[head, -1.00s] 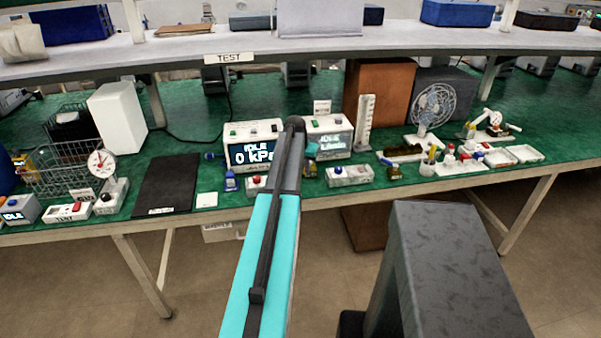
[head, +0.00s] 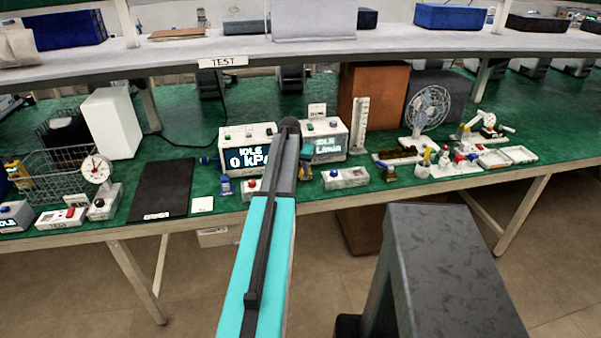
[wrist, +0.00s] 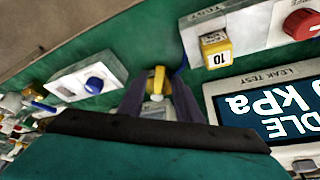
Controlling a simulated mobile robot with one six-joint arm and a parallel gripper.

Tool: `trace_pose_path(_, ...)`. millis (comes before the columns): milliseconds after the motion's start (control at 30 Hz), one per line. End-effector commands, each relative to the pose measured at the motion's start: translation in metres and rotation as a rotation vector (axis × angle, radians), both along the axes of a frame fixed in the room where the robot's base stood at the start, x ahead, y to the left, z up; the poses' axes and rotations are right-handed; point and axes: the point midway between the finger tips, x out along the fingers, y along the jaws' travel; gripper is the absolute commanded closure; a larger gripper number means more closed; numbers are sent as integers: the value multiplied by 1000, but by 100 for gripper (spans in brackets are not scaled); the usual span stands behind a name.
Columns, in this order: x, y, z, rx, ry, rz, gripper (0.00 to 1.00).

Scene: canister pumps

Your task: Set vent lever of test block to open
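In the wrist view a small pale grey block with a yellow lever (wrist: 157,78) sits between my fingers; it looks like the test block with its vent lever. My gripper (wrist: 157,90) is open, with one dark finger on each side of the lever. I cannot tell whether either finger touches it. In the head view my arm hides most of the gripper and the block. The leak tester (head: 250,150) reads IDLE, 0 kPa, and stands behind; its screen also shows in the wrist view (wrist: 275,108).
A white box with a blue knob (wrist: 88,82) lies on one side of the gripper. A black mat (head: 163,188) lies to the left.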

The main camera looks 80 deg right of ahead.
Motion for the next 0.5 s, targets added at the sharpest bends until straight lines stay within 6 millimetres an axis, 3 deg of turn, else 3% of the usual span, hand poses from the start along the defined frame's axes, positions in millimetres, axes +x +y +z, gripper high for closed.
trace_pose_path(500, 4, 25, 59, -3, 1, 0, 69)
